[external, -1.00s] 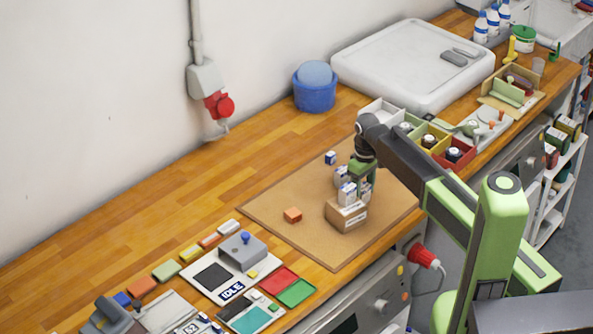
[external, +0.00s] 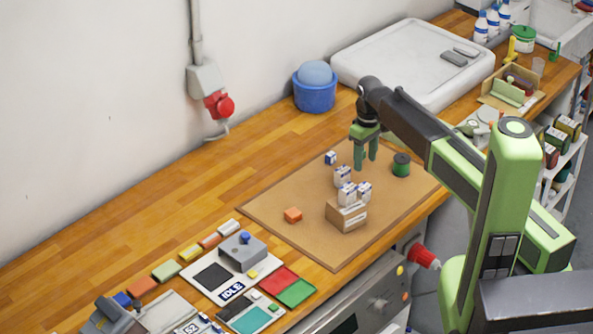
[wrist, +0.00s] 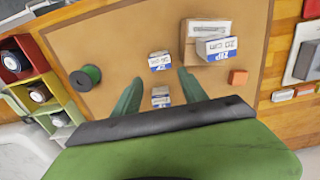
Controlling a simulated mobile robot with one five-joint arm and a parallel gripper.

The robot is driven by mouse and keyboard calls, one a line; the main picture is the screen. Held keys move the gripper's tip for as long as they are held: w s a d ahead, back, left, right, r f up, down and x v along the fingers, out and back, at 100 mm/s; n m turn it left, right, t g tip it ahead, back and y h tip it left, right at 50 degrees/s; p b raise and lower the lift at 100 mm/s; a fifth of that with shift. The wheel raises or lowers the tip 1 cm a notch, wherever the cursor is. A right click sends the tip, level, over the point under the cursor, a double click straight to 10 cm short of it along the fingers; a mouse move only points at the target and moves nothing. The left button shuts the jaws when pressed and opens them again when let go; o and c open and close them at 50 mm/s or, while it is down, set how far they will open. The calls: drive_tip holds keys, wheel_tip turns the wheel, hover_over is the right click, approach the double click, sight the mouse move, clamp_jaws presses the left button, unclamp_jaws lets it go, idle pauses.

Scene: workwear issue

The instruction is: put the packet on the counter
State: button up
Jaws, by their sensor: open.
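Small white-and-blue packets stand on a brown mat (external: 285,245) on the wooden counter (external: 150,225). One packet (external: 331,157) stands apart near the mat's back edge. Others (external: 343,174) (external: 364,190) cluster at a cardboard box (external: 346,217); which rest on the box and which stand behind it is unclear. In the wrist view one packet (wrist: 160,61) lies ahead between the finger directions, another (wrist: 161,97) is nearer between the fingers, and a third (wrist: 218,48) is against or on the box. My gripper (external: 366,165) is open and empty, above the mat behind the box.
An orange block (external: 292,215) and a green spool (external: 401,165) are on the mat. Coloured bins (wrist: 30,85) stand beside it. A blue tub (external: 314,92) and a white tray (external: 400,60) are at the back. The counter's left part is clear.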

drive_tip(key=shift+f, duration=0.1)
drive_tip(key=s+d+m, duration=0.3)
drive_tip(key=d, duration=0.8)
drive_tip(key=s+d+m, duration=0.3)
drive_tip(key=s+d, duration=0.1)
drive_tip(key=d, duration=0.7)
drive_tip(key=s+d+m, duration=0.3)
drive_tip(key=s+d, duration=0.1)
drive_tip(key=d, duration=0.7)
drive_tip(key=shift+s, duration=0.25)
drive_tip(key=shift+o, duration=0.8)
drive_tip(key=shift+d, duration=0.1)
drive_tip(key=shift+o, duration=0.3)
drive_tip(key=shift+w, duration=0.15)
